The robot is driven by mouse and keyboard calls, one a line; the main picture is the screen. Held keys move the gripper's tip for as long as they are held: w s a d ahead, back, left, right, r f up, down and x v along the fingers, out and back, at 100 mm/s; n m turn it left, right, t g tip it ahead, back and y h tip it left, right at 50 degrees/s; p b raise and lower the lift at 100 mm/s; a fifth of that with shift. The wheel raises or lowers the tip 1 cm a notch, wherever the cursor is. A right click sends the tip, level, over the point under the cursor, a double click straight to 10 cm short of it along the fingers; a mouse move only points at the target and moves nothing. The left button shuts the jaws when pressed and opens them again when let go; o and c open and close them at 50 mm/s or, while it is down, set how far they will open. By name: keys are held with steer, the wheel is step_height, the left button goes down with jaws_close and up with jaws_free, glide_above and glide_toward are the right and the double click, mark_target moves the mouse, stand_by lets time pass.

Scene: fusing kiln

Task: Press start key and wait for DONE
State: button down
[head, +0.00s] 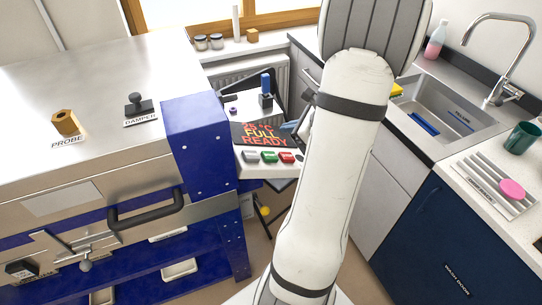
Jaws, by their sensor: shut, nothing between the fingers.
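The control panel (245,168) sits at the right side of the kiln, with a dark display (262,134) lit in orange-red. The display reads a temperature ending in °C, its first digits hard to read, then FULL and READY. Below it is a row of keys: a pale one (251,157), a green one (269,157) and a red one (286,157). Their labels are too small to read. My arm stands just right of the panel and covers the area beyond its right edge. I cannot make out my gripper; the arm hides that area.
The steel-topped kiln (70,95) fills the left, with a black front handle (147,211), a brass probe fitting (65,122) and a damper knob (138,104). A blue-topped lever (265,85) stands behind the display. A sink (440,100) and counter lie right.

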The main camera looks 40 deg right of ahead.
mark_target(268, 152)
steer(key=f+b, duration=0.1)
steer(key=f, duration=0.1)
steer(key=a+f+b, duration=0.1)
steer(key=f+b, duration=0.1)
steer(key=a+f+b, duration=0.1)
steer(key=f, duration=0.1)
steer(key=shift+w+a+b, duration=0.25)
steer(key=shift+b, duration=0.05)
steer(key=shift+a+f+b, duration=0.3)
steer(key=shift+f+b, duration=0.1)
steer(key=shift+b, duration=0.1)
steer(key=shift+w+f, duration=0.1)
stand_by(1.2)
steer(key=shift+a+f+b, duration=0.2)
steer(key=shift+f+b, duration=0.05)
steer(key=shift+b, duration=0.25)
steer(key=shift+w+a+f+b, duration=0.1)
steer(key=shift+a+f+b, duration=0.1)
steer(key=shift+f+b, duration=0.35)
stand_by(0.4)
steer(key=shift+r, duration=0.1)
steer(key=shift+d+r+p, duration=0.4)
steer(key=shift+r+p, duration=0.35)
steer(key=shift+r, duration=0.05)
steer(key=shift+r, duration=0.1)
